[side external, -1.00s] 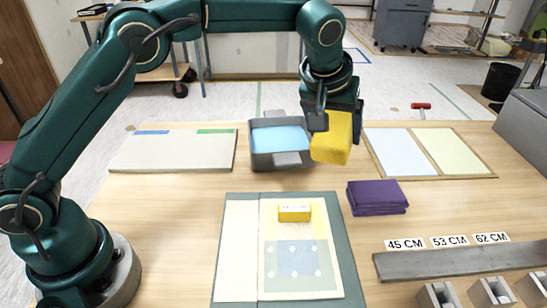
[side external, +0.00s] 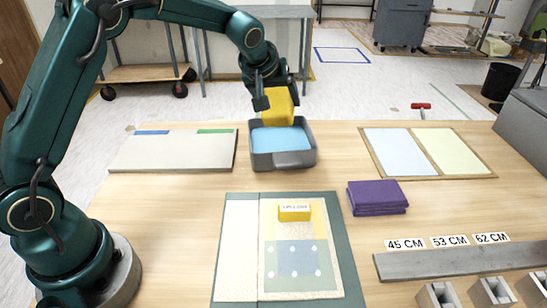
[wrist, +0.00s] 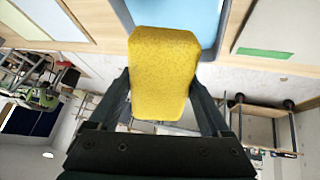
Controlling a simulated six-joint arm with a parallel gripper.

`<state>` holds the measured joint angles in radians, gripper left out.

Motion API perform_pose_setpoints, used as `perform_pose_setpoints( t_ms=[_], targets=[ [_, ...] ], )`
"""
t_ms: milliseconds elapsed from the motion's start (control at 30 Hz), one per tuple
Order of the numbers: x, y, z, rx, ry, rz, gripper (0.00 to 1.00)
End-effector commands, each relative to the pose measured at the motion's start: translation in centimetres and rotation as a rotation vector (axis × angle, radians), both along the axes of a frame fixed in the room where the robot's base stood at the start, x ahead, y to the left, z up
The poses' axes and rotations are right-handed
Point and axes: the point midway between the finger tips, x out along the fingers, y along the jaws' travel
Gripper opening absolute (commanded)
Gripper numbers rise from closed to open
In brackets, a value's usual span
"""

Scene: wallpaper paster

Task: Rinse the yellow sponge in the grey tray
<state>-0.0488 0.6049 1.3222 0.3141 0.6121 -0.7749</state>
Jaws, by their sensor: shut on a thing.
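The yellow sponge (side external: 278,107) is held by my gripper (side external: 276,98) above the back part of the grey tray. It also shows large in the wrist view (wrist: 163,65), between the two fingers of my gripper (wrist: 165,95). The grey tray (side external: 284,160) stands on the table with light blue water (side external: 280,140) in it. The sponge overlaps the tray's back rim in the side view; whether its bottom touches the water cannot be told. In the wrist view the tray's water (wrist: 175,14) lies beyond the sponge.
A pale board with blue and green strips (side external: 175,152) lies left of the tray. A framed two-colour panel (side external: 428,152) and a folded purple cloth (side external: 376,198) lie to the right. A green-edged mat with a sheet and small yellow block (side external: 295,212) lies in front.

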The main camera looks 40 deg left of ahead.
Motion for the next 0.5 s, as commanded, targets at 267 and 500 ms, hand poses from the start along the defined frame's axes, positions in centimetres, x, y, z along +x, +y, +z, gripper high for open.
perform_pose_setpoints(
  t_ms=[267, 500],
  targets=[
    [-0.1, -0.1, -3.2, 0.000, 0.003, -0.002, 0.24],
    [0.0, -0.1, -4.8, 0.000, 0.002, -0.002, 0.24]
  ],
)
